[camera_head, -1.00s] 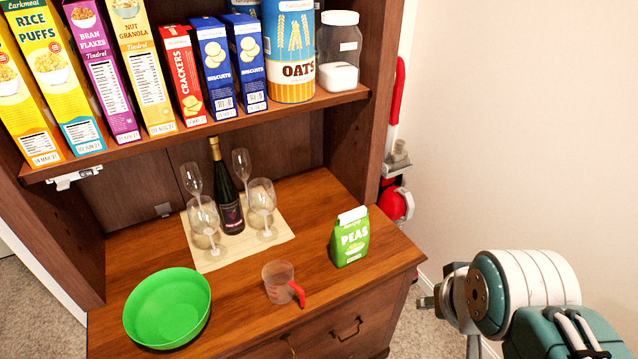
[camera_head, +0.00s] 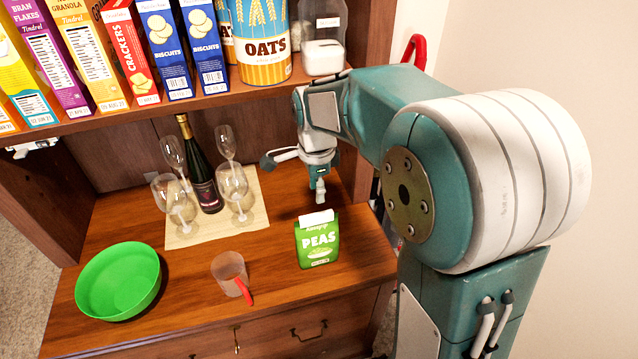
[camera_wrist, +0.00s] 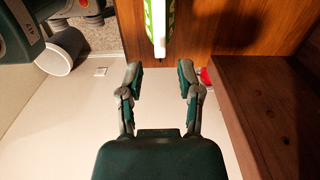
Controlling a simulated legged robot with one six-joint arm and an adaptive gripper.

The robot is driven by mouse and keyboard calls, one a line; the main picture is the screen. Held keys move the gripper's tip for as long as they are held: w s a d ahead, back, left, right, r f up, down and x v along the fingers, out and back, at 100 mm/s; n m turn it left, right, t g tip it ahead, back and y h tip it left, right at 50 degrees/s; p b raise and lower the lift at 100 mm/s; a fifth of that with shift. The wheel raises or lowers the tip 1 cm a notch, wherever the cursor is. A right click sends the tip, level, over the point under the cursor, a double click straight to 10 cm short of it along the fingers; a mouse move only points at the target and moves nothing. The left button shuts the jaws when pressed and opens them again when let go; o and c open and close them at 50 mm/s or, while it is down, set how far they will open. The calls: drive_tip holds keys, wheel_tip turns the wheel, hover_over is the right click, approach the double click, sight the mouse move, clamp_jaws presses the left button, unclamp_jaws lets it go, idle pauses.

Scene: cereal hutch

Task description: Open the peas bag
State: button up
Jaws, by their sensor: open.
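The green peas bag (camera_head: 318,244) stands upright on the wooden counter near its right end, with a white strip along its folded top. In the wrist view the bag (camera_wrist: 152,18) shows at the top edge, its white strip pointing down between the fingers. My gripper (camera_head: 318,190) hangs just behind and above the bag's top, apart from it. In the wrist view my gripper (camera_wrist: 160,76) has its two fingers spread with nothing between them.
A clear measuring cup (camera_head: 229,270) with a red handle and a green bowl (camera_head: 118,282) stand left of the bag. Wine glasses (camera_head: 232,182) and a dark bottle (camera_head: 203,172) stand on a mat behind. A shelf (camera_head: 215,98) with an oats canister (camera_head: 264,42) overhangs the counter.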

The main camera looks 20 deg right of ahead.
sight(317, 214)
drive_tip(key=shift+a+f, duration=0.25)
drive_tip(key=shift+a, duration=0.5)
drive_tip(key=shift+f, duration=0.55)
drive_tip(key=shift+d+f, duration=0.6)
drive_tip(key=shift+d, duration=0.2)
drive_tip(key=shift+d+f, duration=0.25)
drive_tip(key=shift+f, duration=0.25)
drive_tip(key=shift+a+f, duration=0.45)
drive_tip(key=shift+a, duration=0.35)
drive_tip(key=shift+d, duration=0.55)
drive_tip(key=shift+a+f, duration=0.1)
